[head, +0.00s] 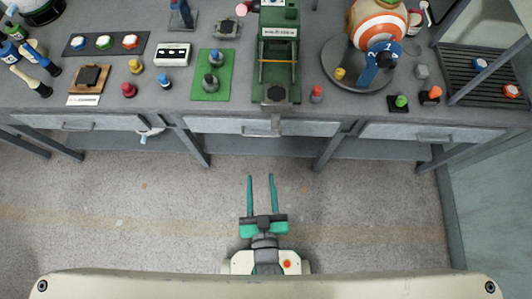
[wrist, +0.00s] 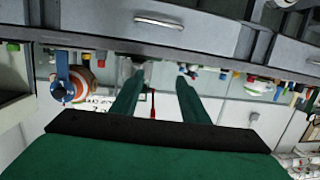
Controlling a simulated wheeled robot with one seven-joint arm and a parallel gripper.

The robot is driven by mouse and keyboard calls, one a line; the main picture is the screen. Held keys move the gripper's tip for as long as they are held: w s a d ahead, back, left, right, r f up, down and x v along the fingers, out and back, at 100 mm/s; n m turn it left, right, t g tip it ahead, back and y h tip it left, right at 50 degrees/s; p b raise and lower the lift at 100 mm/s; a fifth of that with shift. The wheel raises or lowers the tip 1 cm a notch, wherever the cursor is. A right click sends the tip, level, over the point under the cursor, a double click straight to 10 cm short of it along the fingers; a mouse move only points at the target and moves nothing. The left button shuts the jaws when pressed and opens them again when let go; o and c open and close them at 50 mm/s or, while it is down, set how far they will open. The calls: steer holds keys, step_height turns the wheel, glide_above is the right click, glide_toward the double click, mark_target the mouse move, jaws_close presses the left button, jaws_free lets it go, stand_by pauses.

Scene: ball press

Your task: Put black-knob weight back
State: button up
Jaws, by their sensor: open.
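My gripper (head: 260,177) is open and empty over the floor, in front of the bench and apart from everything. Its two fingers also show spread in the wrist view (wrist: 160,77).
Drawers with handles (head: 262,127) line the bench front. Small coloured-knob pieces, such as a red one (head: 128,90) and a blue one (head: 165,80), stand left of the mat. The floor before the bench is clear.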

steer(key=s+d+r+m+h, duration=0.1)
steer(key=s+r, duration=0.3)
steer(key=s, duration=0.5)
steer(key=shift+d+r+g, duration=0.2)
steer(key=shift+d+g, duration=0.05)
steer(key=shift+g, duration=0.05)
stand_by(1.8)
steer(key=shift+c, duration=1.2)
